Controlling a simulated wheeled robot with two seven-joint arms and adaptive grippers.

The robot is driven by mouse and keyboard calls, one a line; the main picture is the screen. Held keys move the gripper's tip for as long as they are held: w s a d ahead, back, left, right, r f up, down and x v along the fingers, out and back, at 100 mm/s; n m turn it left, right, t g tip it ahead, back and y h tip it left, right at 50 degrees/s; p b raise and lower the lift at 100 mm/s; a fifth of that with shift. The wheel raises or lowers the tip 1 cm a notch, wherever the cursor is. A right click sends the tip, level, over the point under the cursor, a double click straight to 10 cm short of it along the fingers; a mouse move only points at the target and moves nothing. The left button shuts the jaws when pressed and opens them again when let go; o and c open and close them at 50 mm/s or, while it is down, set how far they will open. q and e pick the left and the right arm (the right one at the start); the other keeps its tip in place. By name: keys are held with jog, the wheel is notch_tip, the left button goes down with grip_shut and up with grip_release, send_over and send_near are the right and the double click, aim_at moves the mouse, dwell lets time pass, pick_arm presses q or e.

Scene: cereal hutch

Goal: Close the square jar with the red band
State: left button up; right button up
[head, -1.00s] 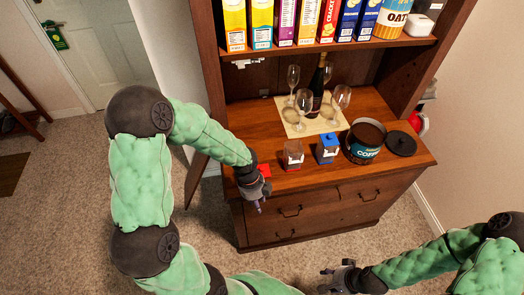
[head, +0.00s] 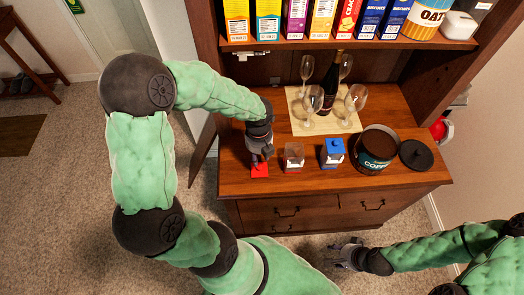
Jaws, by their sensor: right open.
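The square jar with the red band (head: 293,156) stands upright on the hutch counter, its top uncovered. A flat red lid (head: 259,170) lies on the counter just left of it. My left gripper (head: 261,159) points down right at the red lid, overlapping its far edge in the head view. Whether its fingers touch the lid or are closed is too small to tell. My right gripper (head: 343,256) is open and empty, low in front of the hutch, away from the counter.
A square jar with a blue lid (head: 333,152) stands right of the red-banded jar. Beyond it are an open coffee can (head: 376,152) and its black lid (head: 416,154). Glasses and a dark bottle (head: 334,82) stand on a mat (head: 300,122) behind. Boxes fill the shelf above.

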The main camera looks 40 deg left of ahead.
aim_at(259, 167)
pick_arm(q)
jog(key=shift+f+b, duration=2.1)
jog(key=shift+b, duration=0.1)
jog(key=shift+f+b, duration=0.9)
jog(key=shift+f, duration=0.75)
jog(key=shift+r+p, duration=0.1)
jog(key=shift+p, duration=0.35)
grip_shut()
